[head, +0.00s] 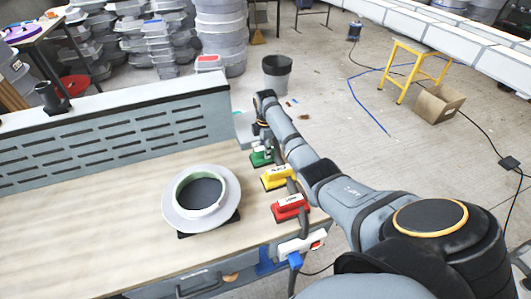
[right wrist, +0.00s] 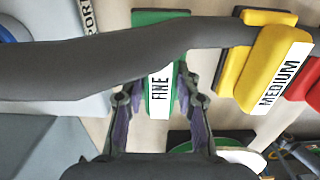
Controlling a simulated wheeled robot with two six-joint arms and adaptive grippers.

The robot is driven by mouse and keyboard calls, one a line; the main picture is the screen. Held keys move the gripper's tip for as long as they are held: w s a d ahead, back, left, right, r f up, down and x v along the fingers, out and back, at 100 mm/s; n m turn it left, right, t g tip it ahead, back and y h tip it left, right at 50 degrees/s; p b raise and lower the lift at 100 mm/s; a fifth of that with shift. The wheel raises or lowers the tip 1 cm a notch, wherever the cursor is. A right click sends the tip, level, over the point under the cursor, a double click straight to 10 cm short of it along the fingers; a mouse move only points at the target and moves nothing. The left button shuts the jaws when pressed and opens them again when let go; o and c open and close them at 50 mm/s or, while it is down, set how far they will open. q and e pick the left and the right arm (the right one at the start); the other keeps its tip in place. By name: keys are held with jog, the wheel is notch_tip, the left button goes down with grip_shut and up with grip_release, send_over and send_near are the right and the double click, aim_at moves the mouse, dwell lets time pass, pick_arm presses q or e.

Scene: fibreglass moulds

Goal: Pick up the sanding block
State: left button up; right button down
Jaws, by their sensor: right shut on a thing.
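The green sanding block (head: 261,158), labelled FINE, is on the wooden bench top at its right side. In the right wrist view the green block (right wrist: 158,92) sits between the two fingers of my right gripper (right wrist: 160,84), which is shut on it. I cannot tell whether the block is clear of the bench. The yellow block (head: 276,178), labelled MEDIUM, and the red block (head: 291,208) stand nearer along the same edge. The yellow block also shows in the right wrist view (right wrist: 268,68). My left gripper is not in view.
A pale ring-shaped mould (head: 174,210) lies on the bench (head: 110,240), left of the blocks. A slotted grey panel (head: 110,140) closes the bench's back. A dark grey tube-like band (right wrist: 80,75) crosses the right wrist view. A dark bucket (head: 277,75) stands on the floor beyond.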

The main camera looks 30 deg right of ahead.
aim_at(264, 161)
jog(key=shift+r, duration=0.15)
jog(key=shift+r, duration=0.25)
jog(key=s+a+r+p, duration=0.9)
jog(key=s+r+p, duration=0.1)
jog(key=r+p, duration=0.1)
jog(key=shift+a+r, duration=0.3)
jog(key=shift+r, duration=0.3)
